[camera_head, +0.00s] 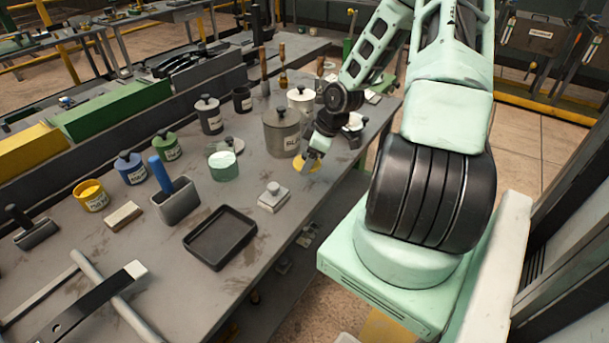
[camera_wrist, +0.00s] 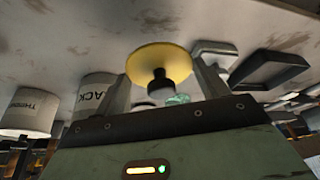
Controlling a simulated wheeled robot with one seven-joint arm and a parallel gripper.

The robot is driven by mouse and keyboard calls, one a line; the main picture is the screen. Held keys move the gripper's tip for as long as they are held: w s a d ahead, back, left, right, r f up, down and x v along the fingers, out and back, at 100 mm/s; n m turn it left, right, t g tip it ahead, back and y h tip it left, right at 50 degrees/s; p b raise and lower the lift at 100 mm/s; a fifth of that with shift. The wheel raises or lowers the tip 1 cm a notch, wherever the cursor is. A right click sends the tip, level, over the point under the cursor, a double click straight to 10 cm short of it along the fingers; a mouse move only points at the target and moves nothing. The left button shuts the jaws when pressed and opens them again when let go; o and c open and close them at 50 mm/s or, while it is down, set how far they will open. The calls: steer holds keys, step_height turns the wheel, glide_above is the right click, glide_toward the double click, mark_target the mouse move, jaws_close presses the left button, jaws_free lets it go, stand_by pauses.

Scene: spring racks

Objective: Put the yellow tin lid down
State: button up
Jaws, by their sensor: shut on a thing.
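My gripper (camera_head: 315,153) is above the right part of the workbench, in front of a large grey canister. It is shut on the yellow tin lid (camera_head: 311,167), which hangs tilted in the head view. In the wrist view the lid (camera_wrist: 158,58) is a round yellow disc, and its black knob (camera_wrist: 160,86) sits between my gripper's fingers (camera_wrist: 163,92). Whether the lid touches anything is hard to tell; it looks clear of the bench (camera_head: 188,270). A yellow tin (camera_head: 91,203) stands open at the left, with yellow inside it.
The grey canister (camera_head: 282,138) is close behind my gripper. Bare bench shows near the front edge.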

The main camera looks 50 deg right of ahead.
mark_target(304, 182)
steer(key=shift+f, duration=3.15)
steer(key=shift+f, duration=0.1)
steer(key=o, duration=1)
